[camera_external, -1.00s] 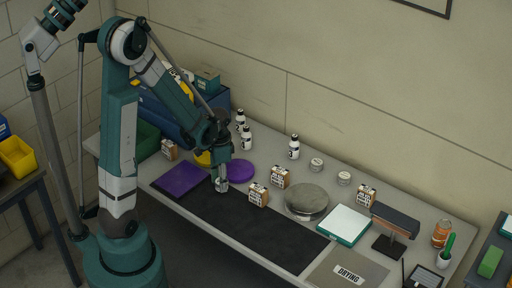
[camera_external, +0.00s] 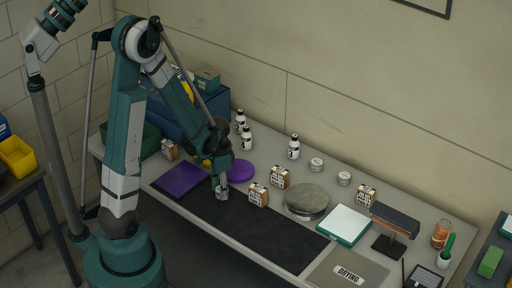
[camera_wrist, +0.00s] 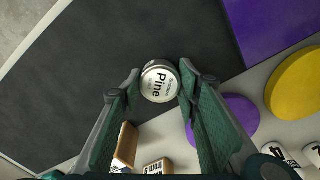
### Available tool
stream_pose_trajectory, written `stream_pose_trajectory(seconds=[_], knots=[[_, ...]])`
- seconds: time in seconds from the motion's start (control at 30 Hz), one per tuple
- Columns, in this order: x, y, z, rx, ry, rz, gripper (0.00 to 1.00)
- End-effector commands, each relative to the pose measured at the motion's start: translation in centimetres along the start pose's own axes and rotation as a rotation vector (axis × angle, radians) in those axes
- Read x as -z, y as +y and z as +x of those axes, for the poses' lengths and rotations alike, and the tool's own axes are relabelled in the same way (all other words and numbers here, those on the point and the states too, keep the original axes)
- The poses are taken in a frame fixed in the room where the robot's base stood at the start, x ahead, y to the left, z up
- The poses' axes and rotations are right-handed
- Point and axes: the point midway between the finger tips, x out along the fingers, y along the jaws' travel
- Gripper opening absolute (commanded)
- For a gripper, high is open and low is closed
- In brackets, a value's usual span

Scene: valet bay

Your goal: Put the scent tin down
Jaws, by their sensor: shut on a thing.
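The scent tin (camera_wrist: 159,84) is a small round tin with a white lid reading "Pine" in the wrist view. My gripper (camera_external: 222,191) is shut on it, with one finger on each side. In the external view they are at the left part of the black mat (camera_external: 265,225), just right of the purple square (camera_external: 181,179). The black mat (camera_wrist: 120,35) lies behind the tin in the wrist view. I cannot tell whether the tin's underside touches the mat.
A labelled brown-and-white box (camera_external: 258,195) stands close to the right of my gripper. A purple disc (camera_external: 240,170) lies behind it. Two similar tins (camera_external: 316,165) (camera_external: 344,178) stand near the wall. The mat's middle and right are clear.

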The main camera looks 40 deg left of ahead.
Motion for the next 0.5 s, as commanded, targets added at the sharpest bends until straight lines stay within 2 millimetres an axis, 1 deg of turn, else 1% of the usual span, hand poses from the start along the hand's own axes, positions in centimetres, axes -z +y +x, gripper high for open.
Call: stream_pose_trajectory(seconds=[0.27,0.3,0.4,0.5], knots=[[0.01,-0.01,0.37,0.000,0.000,0.000,0.21],[0.01,-0.01,0.39,0.000,0.000,0.000,0.34],[0.01,-0.01,0.30,0.000,0.000,0.000,0.47],[0.02,-0.01,0.29,0.000,0.000,0.000,0.48]])
